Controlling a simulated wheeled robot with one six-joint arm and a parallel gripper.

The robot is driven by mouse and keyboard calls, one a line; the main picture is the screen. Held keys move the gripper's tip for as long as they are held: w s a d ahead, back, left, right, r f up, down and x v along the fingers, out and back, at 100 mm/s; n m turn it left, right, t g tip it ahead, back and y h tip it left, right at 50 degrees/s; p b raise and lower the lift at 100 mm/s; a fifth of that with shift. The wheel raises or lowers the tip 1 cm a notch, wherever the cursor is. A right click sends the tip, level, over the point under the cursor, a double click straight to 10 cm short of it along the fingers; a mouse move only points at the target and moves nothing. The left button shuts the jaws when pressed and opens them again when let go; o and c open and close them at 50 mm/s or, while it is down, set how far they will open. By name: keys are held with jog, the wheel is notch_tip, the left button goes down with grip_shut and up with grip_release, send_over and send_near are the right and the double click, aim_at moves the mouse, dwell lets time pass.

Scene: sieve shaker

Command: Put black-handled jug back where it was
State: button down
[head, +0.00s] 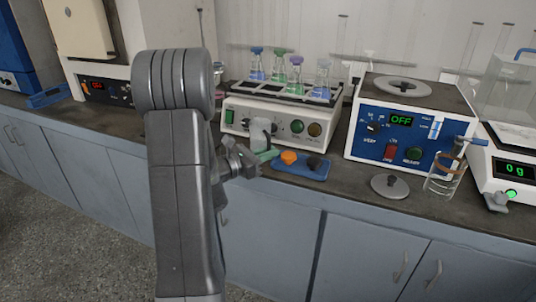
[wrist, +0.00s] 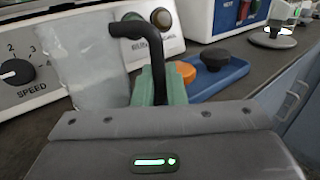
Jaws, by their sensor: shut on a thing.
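The black-handled jug (wrist: 82,62) is a translucent pale vessel at the left of the wrist view, and its black handle (wrist: 127,28) bends down to the right. My gripper (wrist: 160,85) has green fingers closed on the lower part of that handle. In the head view the jug (head: 260,132) is upright, in front of the white flask shaker, and my gripper (head: 264,156) is at its near side. The jug's base is hidden, so I cannot tell whether it touches the counter.
A blue tray (head: 318,172) with an orange and a black knob-like piece lies just right of my gripper. The flask shaker (head: 240,103) stands behind. A blue-fronted machine (head: 365,142), a grey lid (head: 390,186), a glass vessel (head: 445,180) and a balance (head: 510,165) stand farther right.

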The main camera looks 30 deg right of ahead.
jog(key=shift+r, duration=0.1)
jog(key=c, duration=1.5)
grip_release()
jog(key=shift+a, duration=0.15)
jog(key=a, duration=0.4)
jog(key=s+a, duration=0.1)
jog(key=a, duration=0.6)
jog(key=shift+s+a+p, duration=0.25)
jog(key=shift+a+p, duration=0.1)
